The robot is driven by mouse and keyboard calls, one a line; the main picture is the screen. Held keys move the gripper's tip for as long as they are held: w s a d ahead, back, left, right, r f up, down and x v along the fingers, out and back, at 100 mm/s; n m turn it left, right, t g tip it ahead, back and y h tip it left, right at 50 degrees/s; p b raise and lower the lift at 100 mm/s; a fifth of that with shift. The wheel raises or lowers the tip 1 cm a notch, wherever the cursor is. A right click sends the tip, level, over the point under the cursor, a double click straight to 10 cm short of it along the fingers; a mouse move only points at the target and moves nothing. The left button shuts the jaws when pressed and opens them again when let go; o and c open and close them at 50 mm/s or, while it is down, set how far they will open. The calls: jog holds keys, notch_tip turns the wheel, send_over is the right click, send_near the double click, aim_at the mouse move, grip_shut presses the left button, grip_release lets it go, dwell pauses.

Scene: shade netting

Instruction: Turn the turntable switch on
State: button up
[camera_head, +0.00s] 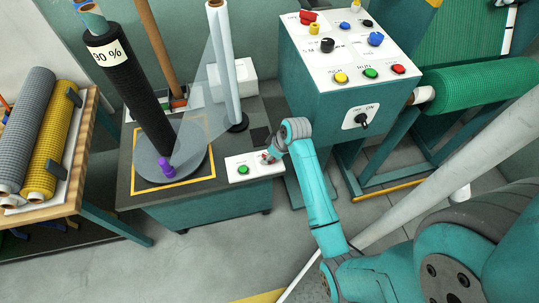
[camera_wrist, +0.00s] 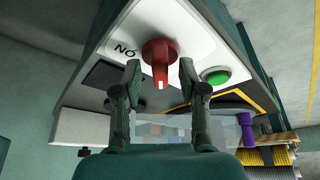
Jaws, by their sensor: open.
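The turntable switch is a red rotary knob (camera_wrist: 160,55) on a white panel, with a white mark on its lower end in the wrist view. Partly covered, upside-down lettering beside it looks like ON. My gripper (camera_wrist: 160,68) is open, with one finger on each side of the knob; I cannot tell whether either touches it. In the head view my gripper (camera_head: 273,153) is over the white panel (camera_head: 238,163) and mostly hides the knob. A green button (camera_head: 243,169) is beside it. The grey round turntable (camera_head: 150,165) carries a black roll marked 90 % (camera_head: 130,90).
A purple piece (camera_head: 167,170) stands on the turntable. A white roll (camera_head: 223,60) stands upright behind the panel. A teal control cabinet (camera_head: 345,90) with several buttons and a black ON knob (camera_head: 362,121) is close behind my arm. Open floor (camera_head: 215,240) lies in front.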

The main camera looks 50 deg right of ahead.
jog(key=shift+f, duration=0.2)
grip_shut()
